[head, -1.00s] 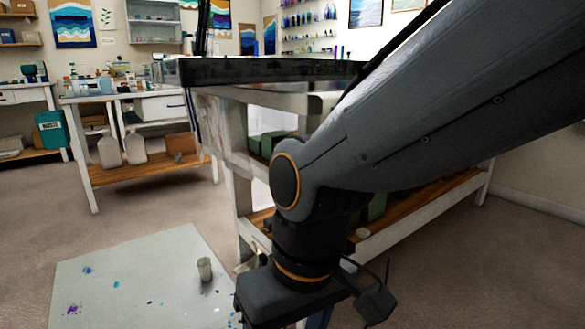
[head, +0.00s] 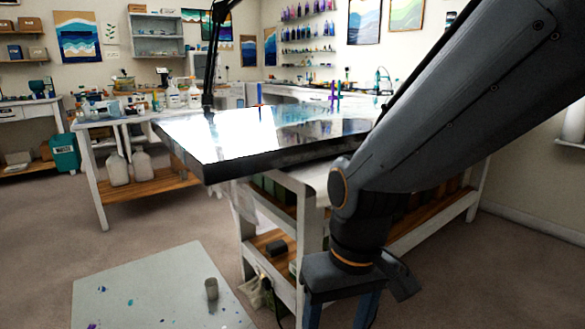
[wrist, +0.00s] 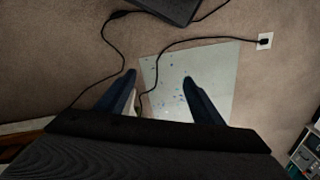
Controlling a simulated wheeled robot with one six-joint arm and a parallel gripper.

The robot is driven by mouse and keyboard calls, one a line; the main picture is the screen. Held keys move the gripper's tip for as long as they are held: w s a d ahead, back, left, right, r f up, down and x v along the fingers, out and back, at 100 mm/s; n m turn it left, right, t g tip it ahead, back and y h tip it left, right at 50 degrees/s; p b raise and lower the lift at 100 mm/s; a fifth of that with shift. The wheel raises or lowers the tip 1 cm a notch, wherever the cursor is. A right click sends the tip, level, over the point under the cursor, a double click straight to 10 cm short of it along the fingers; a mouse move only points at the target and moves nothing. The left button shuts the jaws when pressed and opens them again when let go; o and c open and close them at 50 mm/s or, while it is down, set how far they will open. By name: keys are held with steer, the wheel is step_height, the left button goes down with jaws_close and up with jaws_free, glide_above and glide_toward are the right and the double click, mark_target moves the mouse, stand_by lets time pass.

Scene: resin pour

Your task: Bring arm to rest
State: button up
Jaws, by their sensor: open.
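My arm crosses the right side of the head view, in front of a workbench with a glossy dark top (head: 270,135). My gripper (head: 340,312) hangs below it at the bottom of the head view, its tips cut off by the frame. In the wrist view my gripper (wrist: 158,88) has its two blue fingers spread apart with nothing between them. Beyond them lies the paint-spotted floor mat (wrist: 215,70).
A white side table (head: 150,187) with supplies on top and jugs below stands at the back left. A teal bin (head: 65,153) is at far left. In the wrist view, black cables (wrist: 185,44) run over the carpet to a floor outlet (wrist: 265,41). Carpet at left is clear.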

steer(key=s+d+r+m+h+p, duration=0.1)
steer(key=s+d+r+m+p, duration=0.1)
steer(key=d+r+p, duration=1)
steer(key=shift+s+d+r+m+p, duration=0.2)
steer(key=shift+r+m+p, duration=0.5)
steer(key=shift+r+p, duration=1.95)
steer(key=shift+f+p, duration=0.9)
